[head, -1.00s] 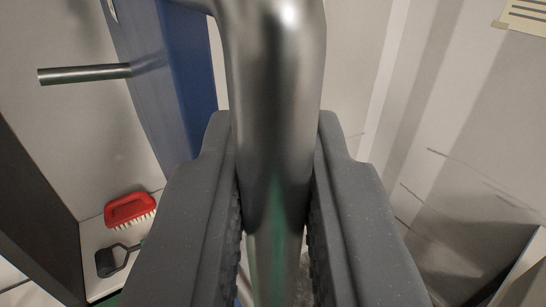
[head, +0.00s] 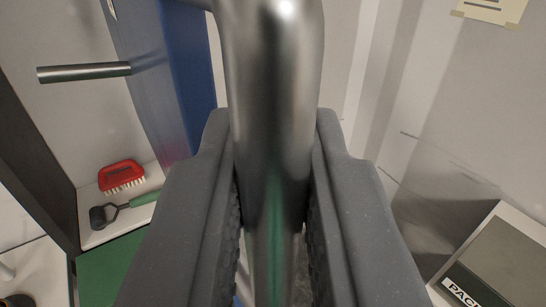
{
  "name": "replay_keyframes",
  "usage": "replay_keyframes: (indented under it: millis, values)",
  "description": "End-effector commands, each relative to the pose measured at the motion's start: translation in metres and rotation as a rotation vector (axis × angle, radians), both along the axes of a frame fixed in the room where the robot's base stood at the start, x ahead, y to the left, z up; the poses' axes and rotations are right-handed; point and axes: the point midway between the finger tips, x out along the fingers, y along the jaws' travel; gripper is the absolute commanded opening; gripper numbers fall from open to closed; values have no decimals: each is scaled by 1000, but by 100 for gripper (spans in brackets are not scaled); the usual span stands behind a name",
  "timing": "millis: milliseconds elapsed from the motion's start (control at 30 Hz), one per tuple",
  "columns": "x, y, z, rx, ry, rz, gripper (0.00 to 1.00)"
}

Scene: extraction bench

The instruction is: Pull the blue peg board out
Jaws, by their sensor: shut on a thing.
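The blue peg board (head: 188,70) stands upright at the upper left of the head view, seen nearly edge-on. A metal peg (head: 84,72) sticks out from its left face. A thick polished metal bar handle (head: 275,110) runs down the middle of the view and bends at its top toward the board. My gripper (head: 274,215) is shut on this handle, with one dark grey finger on each side. The fingers and handle hide the lower part of the board and what lies behind them.
A red brush (head: 121,177) and a dark scraper with a green handle (head: 104,215) lie on a light shelf at left. A green surface (head: 105,268) is below them. A box marked "PACK" (head: 490,270) is at lower right. A paper note (head: 492,10) is on the wall.

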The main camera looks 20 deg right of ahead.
Motion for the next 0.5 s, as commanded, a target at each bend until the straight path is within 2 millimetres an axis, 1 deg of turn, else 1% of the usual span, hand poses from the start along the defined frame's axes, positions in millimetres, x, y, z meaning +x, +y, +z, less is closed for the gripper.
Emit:
replay_keyframes:
  millis: [333, 367, 400, 433, 500]
  values:
    - [-2, -1, 0, 0, 2, -2, 0]
    - [-2, -1, 0, 0, 2, -3, 20]
    - [-2, -1, 0, 0, 2, -3, 31]
    - [-2, -1, 0, 0, 2, -3, 33]
    - [-2, -1, 0, 0, 2, -3, 33]
